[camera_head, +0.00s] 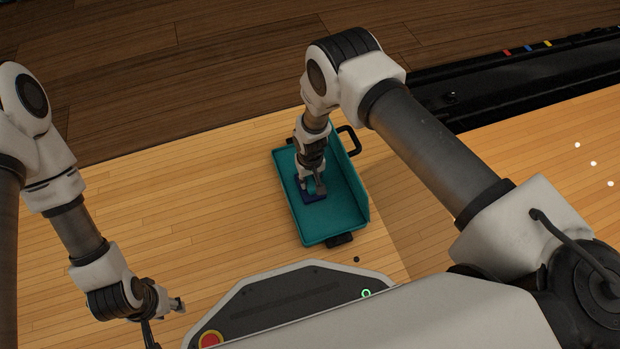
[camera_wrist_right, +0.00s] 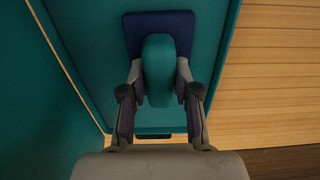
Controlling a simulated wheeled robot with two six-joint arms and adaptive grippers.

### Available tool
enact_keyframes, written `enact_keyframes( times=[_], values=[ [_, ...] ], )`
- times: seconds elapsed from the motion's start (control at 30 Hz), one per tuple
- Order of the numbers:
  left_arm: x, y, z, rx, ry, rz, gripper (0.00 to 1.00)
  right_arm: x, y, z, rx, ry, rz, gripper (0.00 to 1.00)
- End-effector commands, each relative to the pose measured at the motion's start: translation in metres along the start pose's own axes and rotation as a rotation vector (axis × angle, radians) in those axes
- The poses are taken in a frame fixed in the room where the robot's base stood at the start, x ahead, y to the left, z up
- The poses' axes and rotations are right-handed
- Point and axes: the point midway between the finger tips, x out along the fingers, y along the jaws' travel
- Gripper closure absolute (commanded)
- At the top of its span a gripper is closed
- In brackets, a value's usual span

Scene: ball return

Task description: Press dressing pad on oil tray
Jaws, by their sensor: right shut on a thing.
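The teal oil tray (camera_head: 331,222) lies on the light wood floor in the middle of the head view, with raised walls and dark handles at its ends. The dressing pad (camera_head: 312,197) is a dark blue block with a teal grip, inside the tray near its left side. In the right wrist view the pad (camera_wrist_right: 133,36) appears flat against the tray floor (camera_wrist_right: 95,50); exact contact is hard to tell. My right gripper (camera_wrist_right: 158,80) is shut on the pad's teal grip, one finger on each side. My left gripper (camera_head: 165,325) is at the lower left, away from the tray; its fingers are partly hidden.
A dark gutter (camera_head: 480,95) with coloured marks runs along the upper right. Darker planks (camera_head: 150,70) lie beyond the light wood. My own base fills the bottom of the head view. The light floor left of the tray is clear.

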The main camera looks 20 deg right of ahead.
Motion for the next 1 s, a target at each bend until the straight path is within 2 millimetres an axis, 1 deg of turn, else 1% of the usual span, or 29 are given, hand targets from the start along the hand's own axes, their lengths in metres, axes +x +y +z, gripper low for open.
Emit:
enact_keyframes(
  times=[0.7,0.8,1.0],
  values=[
    [-0.058,0.001,0.002,0.007,-0.005,0.001,0.60,-0.068,0.000,0.000,0.000,0.000,0.000,0.97],
    [-0.061,0.001,0.002,0.008,-0.005,0.001,0.60,-0.071,0.000,0.000,0.000,-0.001,0.000,0.97],
    [-0.059,0.001,0.002,0.007,-0.005,0.001,0.60,-0.070,0.000,0.000,0.000,0.000,0.000,0.97]
  ],
)
